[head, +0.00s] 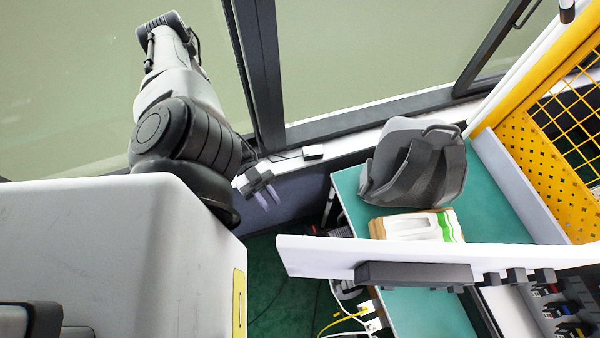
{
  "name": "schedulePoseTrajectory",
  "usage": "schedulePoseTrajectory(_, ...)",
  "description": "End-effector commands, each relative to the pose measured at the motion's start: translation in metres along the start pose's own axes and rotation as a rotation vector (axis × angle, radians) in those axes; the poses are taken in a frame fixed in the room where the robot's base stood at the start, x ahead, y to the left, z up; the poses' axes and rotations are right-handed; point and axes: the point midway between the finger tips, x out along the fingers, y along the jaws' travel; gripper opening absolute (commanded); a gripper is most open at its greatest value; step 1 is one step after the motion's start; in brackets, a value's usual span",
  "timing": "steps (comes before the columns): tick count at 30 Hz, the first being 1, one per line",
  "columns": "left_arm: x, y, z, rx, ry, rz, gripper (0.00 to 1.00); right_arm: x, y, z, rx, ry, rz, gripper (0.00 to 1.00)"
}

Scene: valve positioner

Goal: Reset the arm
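My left arm rises from the left and bends at a dark joint. My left gripper (268,199) hangs low beside the window ledge, left of the green-topped workbench. Its two pale purple fingers point down and to the right with a small gap between them. Nothing shows between the fingers. My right arm and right gripper are not in view. I cannot make out a valve positioner in this view.
The green workbench (486,220) carries a grey backpack-like bag (415,165) and a white and green pack (415,228). A white shelf panel (315,258) crosses in front. A yellow mesh rack (550,178) stands right. Cables (343,318) lie below. Windows line the back.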

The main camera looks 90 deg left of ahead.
Motion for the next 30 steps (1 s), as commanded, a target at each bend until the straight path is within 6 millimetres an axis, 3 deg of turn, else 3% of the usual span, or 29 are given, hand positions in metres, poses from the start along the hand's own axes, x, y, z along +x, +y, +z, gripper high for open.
schedulePoseTrajectory(19,0.003,0.000,0.000,0.001,0.002,0.000,0.21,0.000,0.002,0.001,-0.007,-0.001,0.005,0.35)
schedulePoseTrajectory(23,0.015,0.000,0.000,0.001,0.004,-0.001,0.21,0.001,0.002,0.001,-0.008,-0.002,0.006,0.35)
schedulePoseTrajectory(30,0.054,-0.001,-0.001,0.003,0.007,-0.002,0.21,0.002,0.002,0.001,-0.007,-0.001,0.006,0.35)
